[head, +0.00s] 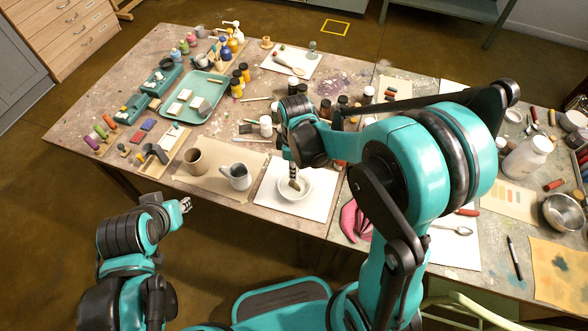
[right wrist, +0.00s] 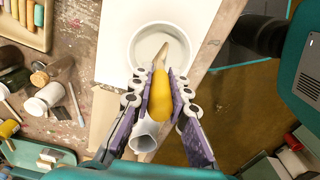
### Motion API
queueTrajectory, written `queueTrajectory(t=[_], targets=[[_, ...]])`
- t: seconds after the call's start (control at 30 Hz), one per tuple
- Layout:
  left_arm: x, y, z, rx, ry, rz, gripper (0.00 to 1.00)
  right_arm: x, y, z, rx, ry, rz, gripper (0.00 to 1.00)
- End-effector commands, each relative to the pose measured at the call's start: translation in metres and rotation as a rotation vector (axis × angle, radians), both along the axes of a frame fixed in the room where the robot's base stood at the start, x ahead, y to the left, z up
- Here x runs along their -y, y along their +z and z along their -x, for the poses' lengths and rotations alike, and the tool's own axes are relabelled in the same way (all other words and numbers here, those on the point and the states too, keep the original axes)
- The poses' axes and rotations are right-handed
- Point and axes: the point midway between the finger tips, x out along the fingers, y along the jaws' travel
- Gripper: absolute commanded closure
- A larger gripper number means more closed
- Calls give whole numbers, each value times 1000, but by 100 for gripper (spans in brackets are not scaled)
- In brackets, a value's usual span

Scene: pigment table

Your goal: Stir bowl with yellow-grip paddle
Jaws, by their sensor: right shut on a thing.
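The white bowl (head: 301,191) stands on a white sheet near the table's front edge; it also shows in the right wrist view (right wrist: 180,42) with a pale grey inside. My right gripper (right wrist: 160,80) is shut on the yellow grip of the paddle (right wrist: 161,99). The paddle's narrow tip points into the bowl's opening; I cannot tell whether it touches the bottom. In the head view my right gripper (head: 294,167) is above the bowl, and the yellow grip is mostly hidden. My left gripper (head: 184,204) is off the table's front edge, away from the bowl; its finger opening is unclear.
A grey pitcher (head: 236,177) and a brown cup (head: 195,162) stand left of the bowl. A pink cloth (head: 352,222) lies right of it. A teal tray (head: 191,112) and several jars are farther back. My right arm hides part of the table's right side.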

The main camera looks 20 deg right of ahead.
Motion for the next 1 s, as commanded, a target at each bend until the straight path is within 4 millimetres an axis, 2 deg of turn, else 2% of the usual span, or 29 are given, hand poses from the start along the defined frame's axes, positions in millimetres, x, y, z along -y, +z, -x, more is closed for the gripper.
queueTrajectory(t=[0.23, 0.8, 1.0], targets=[[0, 3, 0, 0, 0, 0, 69, 0, 4, 0, 0, 0, 0, 100], [0, 40, 0, 0, 0, 0, 69, 0, 51, 0, 0, 0, 0, 100], [0, 42, 0, 0, 0, 0, 69, 0, 55, 0, 0, 0, 0, 100]])
